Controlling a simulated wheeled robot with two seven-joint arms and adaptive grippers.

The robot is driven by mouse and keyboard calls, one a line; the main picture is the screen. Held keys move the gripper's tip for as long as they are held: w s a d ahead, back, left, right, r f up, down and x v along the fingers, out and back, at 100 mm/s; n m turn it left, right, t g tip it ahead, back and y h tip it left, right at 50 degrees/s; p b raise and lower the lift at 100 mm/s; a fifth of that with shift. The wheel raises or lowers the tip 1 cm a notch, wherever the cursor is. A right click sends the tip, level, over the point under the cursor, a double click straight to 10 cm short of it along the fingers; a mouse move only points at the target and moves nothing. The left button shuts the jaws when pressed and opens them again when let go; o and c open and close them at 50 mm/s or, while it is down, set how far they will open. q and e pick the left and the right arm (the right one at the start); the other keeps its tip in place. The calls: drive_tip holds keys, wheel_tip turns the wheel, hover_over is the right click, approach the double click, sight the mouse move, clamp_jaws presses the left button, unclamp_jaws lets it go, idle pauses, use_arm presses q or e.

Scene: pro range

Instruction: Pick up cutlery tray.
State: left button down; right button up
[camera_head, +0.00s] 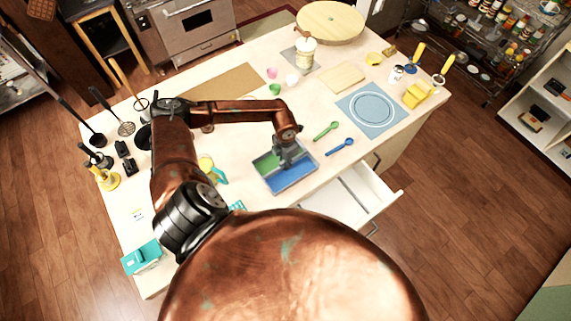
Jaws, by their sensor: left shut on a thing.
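The cutlery tray (291,182) is a shallow grey-rimmed rectangle with a green section and blue sections. It is at the front middle of the counter, near the edge above the open drawer. My left arm reaches over from the left, and my left gripper (286,160) points down at the tray. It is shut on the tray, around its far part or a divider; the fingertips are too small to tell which. Whether the tray touches the counter is unclear. My right gripper is not in view.
A white drawer (352,196) stands open below the tray. A green spoon (326,130) and a blue spoon (340,147) lie to the right. A blue mat (398,116) with a plate is farther right. Ladles and spatulas crowd the counter's left end.

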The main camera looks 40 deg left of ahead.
use_arm(q)
drive_tip(key=shift+r, duration=0.6)
drive_tip(key=s+d+r+b, duration=0.1)
drive_tip(key=d+r+b, duration=0.4)
drive_tip(key=d+r, duration=0.6)
drive_tip(key=d, duration=0.3)
drive_tip(key=shift+s+r, duration=0.4)
